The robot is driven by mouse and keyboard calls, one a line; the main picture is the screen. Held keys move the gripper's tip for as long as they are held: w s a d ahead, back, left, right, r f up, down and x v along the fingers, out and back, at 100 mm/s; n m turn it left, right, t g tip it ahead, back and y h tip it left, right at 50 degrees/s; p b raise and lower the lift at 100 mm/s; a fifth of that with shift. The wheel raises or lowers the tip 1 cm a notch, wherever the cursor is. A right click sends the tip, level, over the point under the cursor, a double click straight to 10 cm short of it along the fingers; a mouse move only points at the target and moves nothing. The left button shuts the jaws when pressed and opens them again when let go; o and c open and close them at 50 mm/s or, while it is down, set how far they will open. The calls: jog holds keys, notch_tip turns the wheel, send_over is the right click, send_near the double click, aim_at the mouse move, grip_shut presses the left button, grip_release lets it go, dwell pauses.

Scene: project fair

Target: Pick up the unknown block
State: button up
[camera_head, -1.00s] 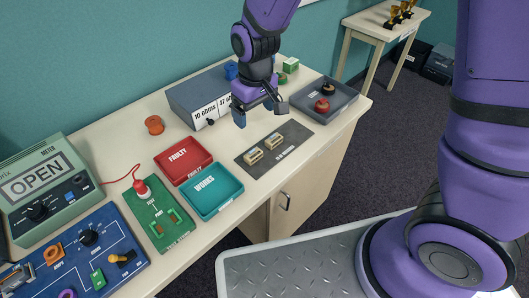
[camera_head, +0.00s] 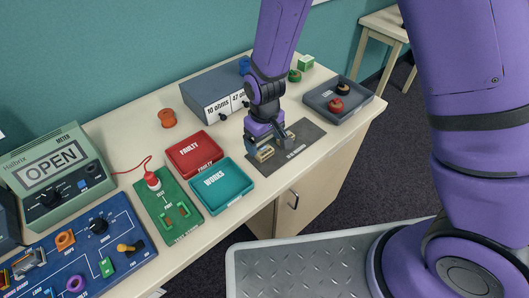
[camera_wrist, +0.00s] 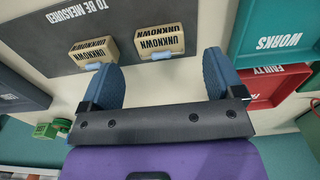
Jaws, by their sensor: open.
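Two beige blocks labelled UNKNOWN lie on the dark mat (camera_wrist: 35,42) marked TO BE MEASURED. In the wrist view one block (camera_wrist: 92,52) is at left, and the other block (camera_wrist: 160,41) lies just beyond the gap between the fingertips. My gripper (camera_wrist: 159,64) is open, with nothing between its blue fingers. In the head view my gripper (camera_head: 270,143) is low over the mat (camera_head: 311,134). The nearer block (camera_head: 264,154) shows beside the fingers; the farther one is mostly hidden by the gripper.
A red FAULTY tray (camera_head: 194,168) and a teal WORKS tray (camera_head: 237,200) stand left of the mat. A grey drawer box (camera_head: 205,92) is behind, a dark tray (camera_head: 362,108) at right. A green test board (camera_head: 150,205) and meter (camera_head: 85,140) are farther left.

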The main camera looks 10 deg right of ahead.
aim_at(264, 148)
jog(key=shift+a+f, duration=0.1)
jog(key=shift+f, duration=2.15)
jog(key=shift+c, duration=0.2)
jog(key=c, duration=1)
